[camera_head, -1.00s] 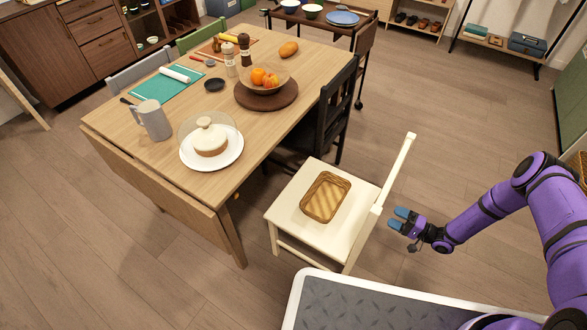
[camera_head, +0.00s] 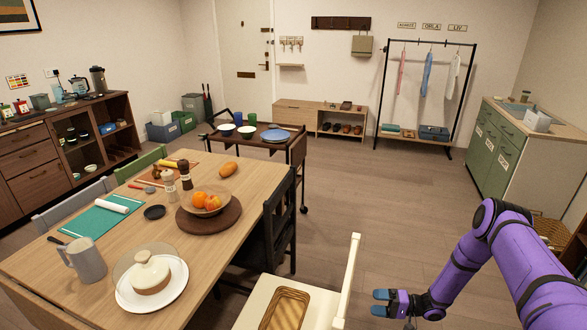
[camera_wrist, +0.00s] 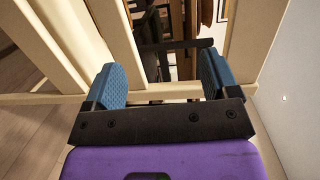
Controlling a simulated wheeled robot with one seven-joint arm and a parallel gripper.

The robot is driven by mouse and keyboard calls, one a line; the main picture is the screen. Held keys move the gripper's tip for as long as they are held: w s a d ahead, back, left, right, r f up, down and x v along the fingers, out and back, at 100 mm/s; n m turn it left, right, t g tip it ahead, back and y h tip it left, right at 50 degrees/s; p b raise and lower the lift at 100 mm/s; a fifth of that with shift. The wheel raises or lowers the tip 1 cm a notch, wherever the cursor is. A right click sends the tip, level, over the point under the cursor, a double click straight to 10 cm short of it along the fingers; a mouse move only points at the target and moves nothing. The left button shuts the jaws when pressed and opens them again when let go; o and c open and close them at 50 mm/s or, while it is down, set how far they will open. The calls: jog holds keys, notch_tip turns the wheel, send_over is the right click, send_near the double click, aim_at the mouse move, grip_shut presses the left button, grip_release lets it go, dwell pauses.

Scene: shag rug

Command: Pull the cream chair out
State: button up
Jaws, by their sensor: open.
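The cream chair (camera_head: 347,285) stands at the table's near right, partly cut off by the head view's bottom edge. My gripper (camera_head: 380,303) is to the right of the chair's back, with a small gap showing in the head view. In the wrist view my gripper (camera_wrist: 160,78) is open, with its two blue fingers apart. Cream chair bars (camera_wrist: 60,45) fill the left and run across behind the fingers. Nothing is visibly clamped; the depth between fingers and bars is unclear. The chair's legs are hidden in the head view.
The wooden table (camera_head: 110,235) carries dishes, a fruit bowl and a mug. A black chair (camera_head: 280,225) stands beyond the cream chair. A dark serving cart (camera_head: 258,140) is behind. Open floor (camera_head: 400,200) lies to the right, up to a green cabinet (camera_head: 500,150).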

notch_tip(320, 180, up, 33)
jog(key=w+n+g+h, duration=0.3)
jog(key=n+g+h, duration=0.1)
jog(key=g+h, duration=0.2)
jog(key=s+r+t+h, duration=0.15)
jog(key=s+r, duration=0.35)
jog(key=r, duration=0.5)
jog(key=s+r+g+h, duration=0.1)
jog(key=s+r+h, duration=0.25)
jog(key=r, duration=0.55)
jog(key=s+r+t+h, duration=0.2)
jog(key=s+r, duration=0.2)
jog(key=s, duration=0.4)
jog(key=s+d+r+m+t+h, duration=0.1)
jog(key=s+r+t+h, duration=0.1)
jog(key=s+r, duration=0.3)
jog(key=s+d+r+m+t+h, duration=0.1)
jog(key=s+r, duration=0.4)
jog(key=s, duration=0.8)
jog(key=t+h, duration=0.1)
jog(key=t, duration=0.1)
jog(key=shift+s+t, duration=0.25)
jog(key=shift+t, duration=0.1)
